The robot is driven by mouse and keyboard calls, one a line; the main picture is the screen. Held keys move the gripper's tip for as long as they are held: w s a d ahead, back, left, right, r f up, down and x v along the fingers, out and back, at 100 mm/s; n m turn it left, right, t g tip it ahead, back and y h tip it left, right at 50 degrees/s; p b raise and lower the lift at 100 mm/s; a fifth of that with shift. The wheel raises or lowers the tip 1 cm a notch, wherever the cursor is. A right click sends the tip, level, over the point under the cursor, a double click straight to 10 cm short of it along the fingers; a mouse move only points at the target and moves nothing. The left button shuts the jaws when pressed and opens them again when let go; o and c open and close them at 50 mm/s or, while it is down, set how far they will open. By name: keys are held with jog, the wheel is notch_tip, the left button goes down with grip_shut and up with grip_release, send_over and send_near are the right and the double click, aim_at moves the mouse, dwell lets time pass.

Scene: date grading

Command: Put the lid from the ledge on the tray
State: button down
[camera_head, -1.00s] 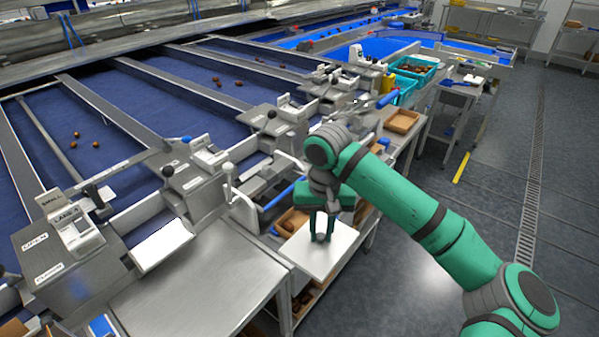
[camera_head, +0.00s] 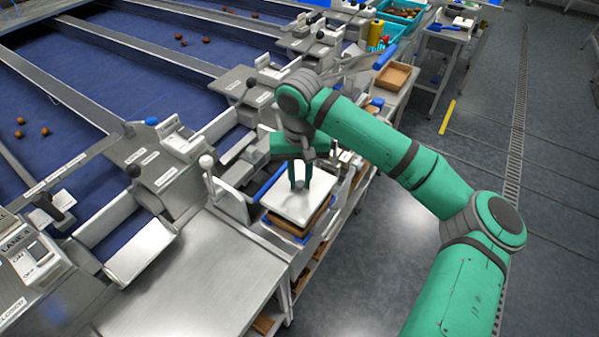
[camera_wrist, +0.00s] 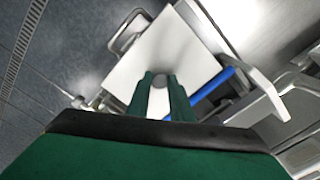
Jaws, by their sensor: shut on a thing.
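The lid is a white flat square panel (camera_head: 292,203) with a small grey knob at its middle. My gripper (camera_head: 299,186) points down and is shut on the knob. In the wrist view the lid (camera_wrist: 170,52) spreads out beyond the fingertips (camera_wrist: 160,84). The tray (camera_head: 292,229), brown with a blue part at its near edge, lies under the lid in the head view. The lid hides most of the tray, and I cannot tell whether the two touch.
A bare steel table (camera_head: 195,290) stands at the front left. White gates and levers (camera_head: 208,163) stand close on the left of the lid. Another brown tray (camera_head: 392,77) lies farther back on the bench. The floor (camera_head: 375,250) at right is open.

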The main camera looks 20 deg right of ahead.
jog(key=shift+s+f, duration=0.1)
jog(key=shift+f, duration=1.85)
jog(key=shift+f, duration=0.8)
dwell(0.8)
jog(key=c, duration=1.1)
grip_release()
jog(key=shift+s+r, duration=0.1)
jog(key=shift+r, duration=3.4)
